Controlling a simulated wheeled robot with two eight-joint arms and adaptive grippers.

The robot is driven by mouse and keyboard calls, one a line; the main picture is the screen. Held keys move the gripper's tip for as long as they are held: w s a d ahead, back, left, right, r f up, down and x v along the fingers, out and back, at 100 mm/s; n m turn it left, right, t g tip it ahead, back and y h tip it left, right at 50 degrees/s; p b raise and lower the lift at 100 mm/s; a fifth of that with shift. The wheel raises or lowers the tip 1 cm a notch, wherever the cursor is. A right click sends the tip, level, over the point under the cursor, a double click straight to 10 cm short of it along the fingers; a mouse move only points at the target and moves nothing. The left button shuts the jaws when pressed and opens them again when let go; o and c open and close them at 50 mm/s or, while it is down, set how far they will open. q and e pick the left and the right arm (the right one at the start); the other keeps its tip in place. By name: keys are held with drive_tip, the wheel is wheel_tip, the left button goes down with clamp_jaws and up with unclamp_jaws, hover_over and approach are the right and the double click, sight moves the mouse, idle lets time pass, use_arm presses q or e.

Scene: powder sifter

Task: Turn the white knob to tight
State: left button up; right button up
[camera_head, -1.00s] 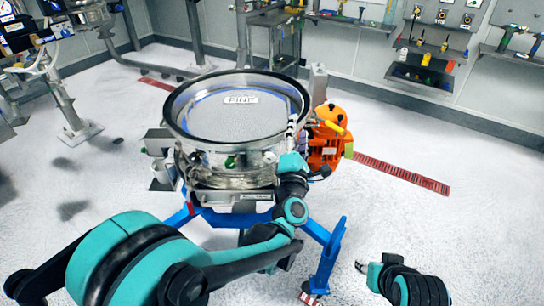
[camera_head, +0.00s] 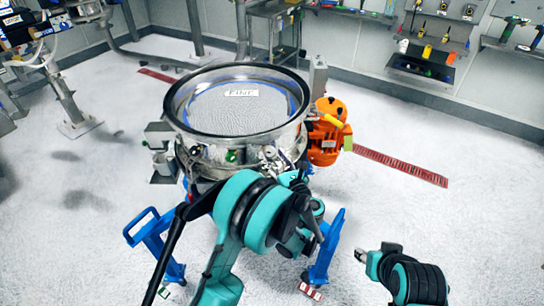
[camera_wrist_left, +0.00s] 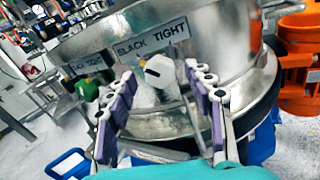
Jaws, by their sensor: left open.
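The white knob (camera_wrist_left: 160,72) shows on the sifter's metal side in the left wrist view, below a label reading roughly "SLACK TIGHT" (camera_wrist_left: 152,38). A dark mark shows on the knob's face, but its exact setting is hard to read. My left gripper (camera_wrist_left: 159,80) is open, with one finger on each side of the knob and visible gaps to it. In the head view my left arm covers part of the sifter's (camera_head: 238,72) front and hides that gripper. My right gripper (camera_head: 361,257) is low at the right, away from the sifter; its jaws are too small to judge.
A green knob (camera_wrist_left: 88,88) under a similar label sits left of the white one; it also shows in the head view (camera_head: 232,156). An orange motor (camera_head: 325,140) stands at the sifter's right. Blue legs (camera_head: 325,245) stand below.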

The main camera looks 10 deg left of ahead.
use_arm(q)
drive_tip(key=shift+w+a, duration=0.35)
drive_tip(key=shift+w, duration=0.15)
drive_tip(key=shift+c, duration=0.3)
drive_tip(key=c, duration=1.1)
